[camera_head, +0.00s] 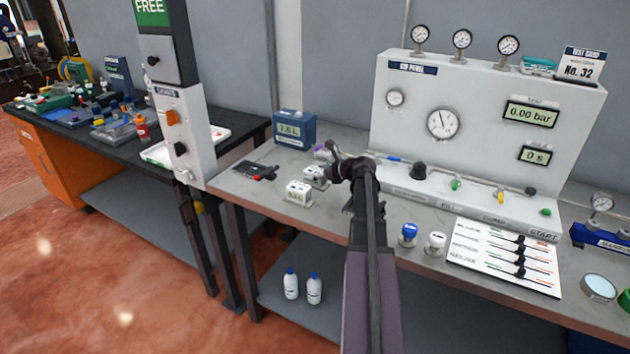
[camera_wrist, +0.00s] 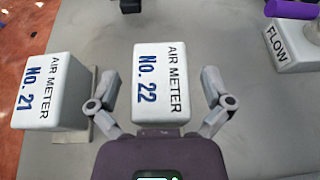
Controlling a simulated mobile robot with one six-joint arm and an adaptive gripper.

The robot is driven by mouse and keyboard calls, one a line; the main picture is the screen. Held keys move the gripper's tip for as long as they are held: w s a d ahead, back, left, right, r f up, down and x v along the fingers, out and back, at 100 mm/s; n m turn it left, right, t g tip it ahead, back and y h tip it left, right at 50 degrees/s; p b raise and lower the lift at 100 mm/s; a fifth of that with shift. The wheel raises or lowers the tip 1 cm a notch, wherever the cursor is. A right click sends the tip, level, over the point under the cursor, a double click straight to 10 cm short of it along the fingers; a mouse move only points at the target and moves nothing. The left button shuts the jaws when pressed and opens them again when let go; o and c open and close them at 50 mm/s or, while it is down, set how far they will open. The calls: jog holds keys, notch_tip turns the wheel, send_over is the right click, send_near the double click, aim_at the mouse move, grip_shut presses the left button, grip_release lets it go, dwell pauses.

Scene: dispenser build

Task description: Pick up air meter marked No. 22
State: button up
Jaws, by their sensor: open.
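The air meter marked No. 22 (camera_wrist: 161,85) is a white block with its label facing up in the wrist view. My gripper (camera_wrist: 163,92) is open, with one finger on each side of this block. I cannot tell whether the fingers touch it. In the head view the No. 22 meter (camera_head: 315,176) is partly hidden by my gripper (camera_head: 345,165). The air meter marked No. 21 (camera_wrist: 52,92) stands just left of it, outside the fingers. It also shows in the head view (camera_head: 298,192).
A white block labelled FLOW (camera_wrist: 292,45) with a purple part stands to the right. The test panel (camera_head: 470,120) rises behind the grey bench. A blue box (camera_head: 293,128) stands at the back left. A blue-capped bottle (camera_head: 408,234) and a white one (camera_head: 435,243) stand at right.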

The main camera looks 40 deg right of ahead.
aim_at(315, 171)
dwell(0.3)
jog(key=c, duration=1.3)
jog(key=shift+r, duration=0.15)
notch_tip(315, 171, up, 10)
jog(key=p, duration=1)
jog(key=shift+c, duration=0.2)
